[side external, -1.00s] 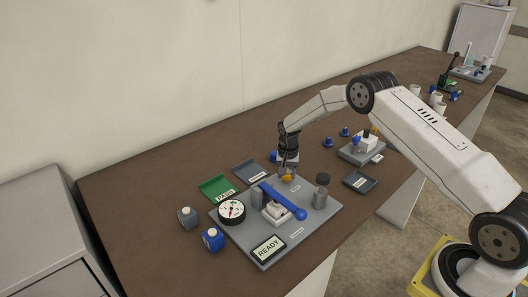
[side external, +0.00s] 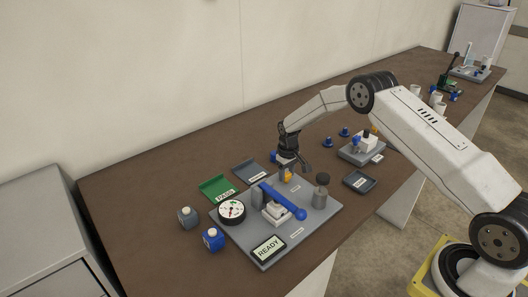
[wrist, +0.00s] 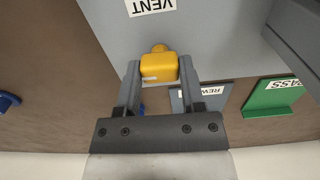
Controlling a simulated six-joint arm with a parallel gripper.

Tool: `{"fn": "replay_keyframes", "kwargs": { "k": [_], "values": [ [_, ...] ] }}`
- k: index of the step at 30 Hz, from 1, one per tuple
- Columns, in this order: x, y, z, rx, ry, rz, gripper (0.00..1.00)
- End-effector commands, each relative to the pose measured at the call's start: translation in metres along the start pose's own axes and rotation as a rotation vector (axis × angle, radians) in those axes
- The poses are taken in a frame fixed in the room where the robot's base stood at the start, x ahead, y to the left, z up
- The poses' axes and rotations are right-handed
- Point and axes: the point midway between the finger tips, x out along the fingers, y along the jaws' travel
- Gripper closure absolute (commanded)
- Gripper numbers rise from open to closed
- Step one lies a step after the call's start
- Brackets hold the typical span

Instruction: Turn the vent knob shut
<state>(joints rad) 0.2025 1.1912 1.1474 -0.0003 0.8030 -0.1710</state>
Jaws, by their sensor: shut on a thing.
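The yellow vent knob (wrist: 160,68) sits between the two fingers of my gripper (wrist: 159,74) in the wrist view, beside a white label reading VENT (wrist: 150,6). My gripper is shut on it. In the side view the knob (side external: 288,177) shows as a small orange-yellow piece under my gripper (side external: 290,169), at the back of the grey test plate (side external: 297,246). The plate also carries a round white gauge (side external: 231,211), a blue lever (side external: 283,201) and a display reading READY (side external: 268,248). The knob's base is partly hidden by the fingers.
A green PASS tray (side external: 216,187) and a grey-blue tray (side external: 248,171) lie behind the plate. A grey cylinder (side external: 320,197) with a dark top stands right of the lever.

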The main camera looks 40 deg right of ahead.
Motion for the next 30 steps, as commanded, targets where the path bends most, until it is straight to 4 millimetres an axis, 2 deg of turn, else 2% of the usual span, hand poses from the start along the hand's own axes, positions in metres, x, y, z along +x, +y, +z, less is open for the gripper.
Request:
{"fn": "replay_keyframes", "kwargs": {
  "k": [17, 18, 21, 30],
  "values": [
    [0.0000, 0.0000, 0.0000, -0.050, 0.000, 0.000, 1.00],
    [0.0000, 0.0000, 0.0000, -0.050, 0.000, 0.000, 0.44],
    [0.0000, 0.0000, 0.0000, -0.049, 0.000, 0.000, 0.15],
    [-0.0002, 0.0000, 0.0000, -0.047, 0.000, 0.000, 0.15]
  ]
}}
